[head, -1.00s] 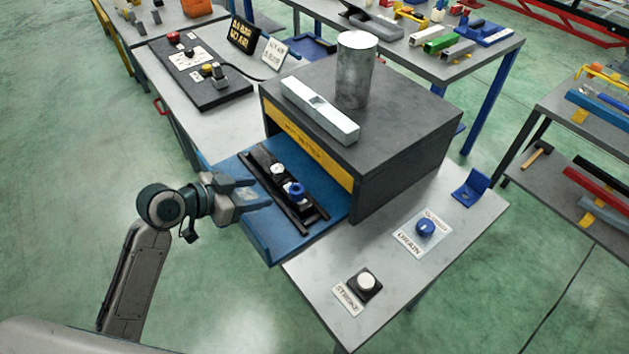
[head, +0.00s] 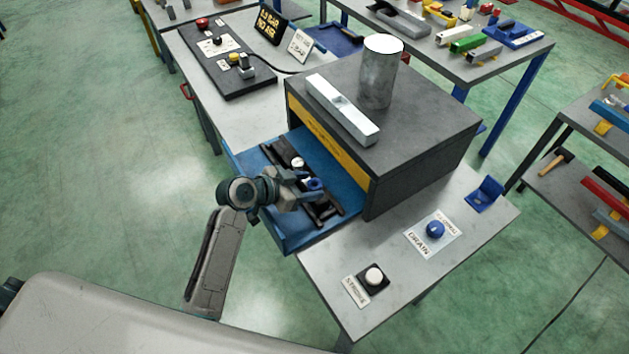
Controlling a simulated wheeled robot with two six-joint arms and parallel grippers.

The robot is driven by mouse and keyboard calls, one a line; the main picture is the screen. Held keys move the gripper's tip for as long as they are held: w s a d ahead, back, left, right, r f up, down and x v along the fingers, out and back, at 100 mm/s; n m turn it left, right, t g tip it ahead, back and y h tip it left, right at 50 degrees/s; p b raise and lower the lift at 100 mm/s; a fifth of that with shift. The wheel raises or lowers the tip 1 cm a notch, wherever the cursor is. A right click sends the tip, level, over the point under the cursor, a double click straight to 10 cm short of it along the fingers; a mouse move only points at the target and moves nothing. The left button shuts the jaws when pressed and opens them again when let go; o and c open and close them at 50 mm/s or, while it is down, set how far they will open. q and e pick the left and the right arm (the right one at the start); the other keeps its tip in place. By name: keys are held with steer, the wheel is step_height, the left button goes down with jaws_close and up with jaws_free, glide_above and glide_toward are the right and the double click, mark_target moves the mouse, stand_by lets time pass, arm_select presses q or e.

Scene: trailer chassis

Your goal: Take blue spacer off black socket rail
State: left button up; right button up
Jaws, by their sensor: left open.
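The blue spacer (head: 315,184) is a small blue ring on the black socket rail (head: 326,211), which lies in the blue tray (head: 291,239) at the front of the dark press box. My left gripper (head: 314,188) is open, with its fingertips over the rail at the spacer; I cannot tell whether they touch it. The gripper and wrist hide the middle of the rail. A white round piece (head: 297,162) shows on the rail behind the gripper. My right gripper is not in view.
The dark box (head: 430,130) with a yellow front strip stands just behind the tray, carrying a grey cylinder (head: 377,85) and a pale bar (head: 342,108). A blue drain knob (head: 435,229) and a white stroke button (head: 374,276) sit on the bench to the right.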

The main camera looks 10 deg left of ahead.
arm_select(q)
steer(key=shift+w+d+f, duration=0.35)
steer(key=shift+w+d, duration=0.1)
jaws_close()
